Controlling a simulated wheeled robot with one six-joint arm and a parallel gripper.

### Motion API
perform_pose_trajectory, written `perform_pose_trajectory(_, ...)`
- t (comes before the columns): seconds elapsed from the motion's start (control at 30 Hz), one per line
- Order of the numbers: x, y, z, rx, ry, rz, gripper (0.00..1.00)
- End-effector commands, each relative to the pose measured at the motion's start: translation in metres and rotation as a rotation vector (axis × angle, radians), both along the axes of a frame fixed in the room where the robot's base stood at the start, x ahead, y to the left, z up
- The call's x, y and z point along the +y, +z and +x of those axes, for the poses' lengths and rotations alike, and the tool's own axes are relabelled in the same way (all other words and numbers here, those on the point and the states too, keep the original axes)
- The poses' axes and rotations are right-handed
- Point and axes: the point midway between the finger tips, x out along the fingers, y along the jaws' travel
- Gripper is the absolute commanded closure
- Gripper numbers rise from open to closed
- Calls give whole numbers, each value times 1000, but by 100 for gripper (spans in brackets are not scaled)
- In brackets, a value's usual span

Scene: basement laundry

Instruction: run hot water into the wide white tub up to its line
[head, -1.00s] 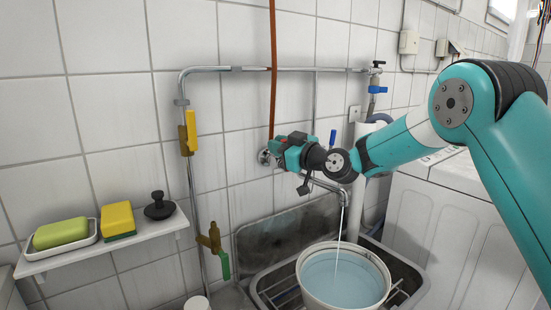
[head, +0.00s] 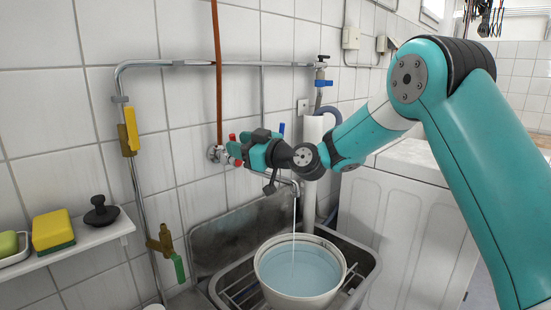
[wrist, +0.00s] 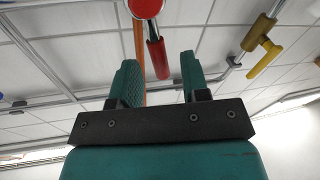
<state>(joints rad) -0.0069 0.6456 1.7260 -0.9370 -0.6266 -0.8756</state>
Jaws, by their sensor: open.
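The wide white tub (head: 308,304) stands on the rack in the sink, holding pale blue water (head: 300,268). A thin stream (head: 294,235) falls into it from the tap's spout (head: 293,184). No fill line can be made out. The wall tap has a red handle (wrist: 160,59) and a blue handle (head: 281,129). My gripper (head: 237,149) is at the red side of the tap. In the wrist view my gripper (wrist: 157,70) is open, with the red handle's end between its fingers, apart from both. In the head view my gripper partly hides the tap.
A metal sink (head: 365,268) with a wire rack holds the tub. A shelf (head: 85,240) at left bears a yellow sponge (head: 52,230) and a black plug (head: 101,210). Pipes with a yellow lever (head: 131,128) and a green lever (head: 178,267) run up the wall. A white machine (head: 400,235) stands right.

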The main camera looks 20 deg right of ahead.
Motion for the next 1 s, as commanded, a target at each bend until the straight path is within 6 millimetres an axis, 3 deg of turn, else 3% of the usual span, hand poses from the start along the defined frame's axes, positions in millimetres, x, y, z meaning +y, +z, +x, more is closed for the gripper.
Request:
perform_pose_trajectory(0.3, -56, -9, -62, 2, -4, 0, 58)
perform_pose_trajectory(0.5, -78, -10, -88, 2, -3, 2, 58)
perform_pose_trajectory(1.0, -86, -9, -98, 1, 0, 1, 58)
